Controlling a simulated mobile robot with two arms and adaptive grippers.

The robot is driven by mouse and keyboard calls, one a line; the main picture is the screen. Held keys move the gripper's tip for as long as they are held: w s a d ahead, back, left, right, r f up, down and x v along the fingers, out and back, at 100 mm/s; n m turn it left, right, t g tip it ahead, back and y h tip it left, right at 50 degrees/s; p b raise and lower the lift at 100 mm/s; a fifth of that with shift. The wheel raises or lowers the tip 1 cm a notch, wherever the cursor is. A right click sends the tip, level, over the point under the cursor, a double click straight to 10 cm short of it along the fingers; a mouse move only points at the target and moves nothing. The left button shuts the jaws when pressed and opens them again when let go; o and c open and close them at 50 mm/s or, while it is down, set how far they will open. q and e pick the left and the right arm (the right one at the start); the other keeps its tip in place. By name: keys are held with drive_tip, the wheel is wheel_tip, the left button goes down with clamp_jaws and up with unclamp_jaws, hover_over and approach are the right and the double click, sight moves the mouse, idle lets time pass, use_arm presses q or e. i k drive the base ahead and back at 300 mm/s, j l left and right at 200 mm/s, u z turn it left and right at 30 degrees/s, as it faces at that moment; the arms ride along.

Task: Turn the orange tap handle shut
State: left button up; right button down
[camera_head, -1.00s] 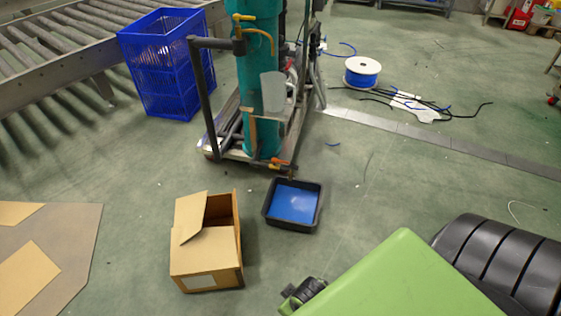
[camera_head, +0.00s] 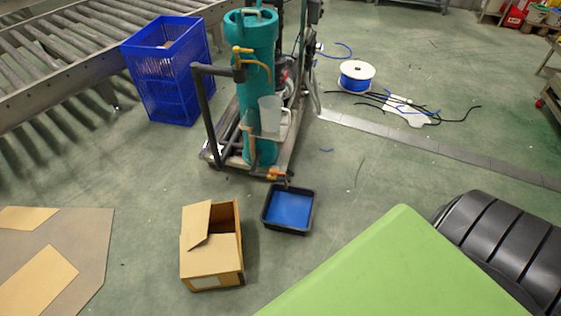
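The orange tap handle (camera_head: 278,172) is small and low at the front right of a wheeled cart (camera_head: 222,160) that carries a tall teal cylinder (camera_head: 258,95). It lies just above the black tray (camera_head: 288,227) with a blue inside. At this size I cannot tell the handle's exact angle.
An open cardboard box (camera_head: 212,262) stands left of the tray. A blue crate (camera_head: 168,85) stands by a roller conveyor (camera_head: 60,60). A cable spool (camera_head: 356,76) and loose cables (camera_head: 400,108) lie at the right. Floor right of the tray is clear.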

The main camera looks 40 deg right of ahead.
sight(272, 171)
drive_tip(key=i+l, duration=0.1)
drive_tip(key=l, duration=0.35)
drive_tip(key=i+l, duration=0.1)
drive_tip(key=l, duration=0.4)
drive_tip(key=i+l, duration=0.1)
drive_tip(key=l, duration=0.35)
drive_tip(key=i+l, duration=0.1)
drive_tip(key=l, duration=0.4)
drive_tip(key=i+l+u, duration=0.1)
drive_tip(key=l, duration=0.35)
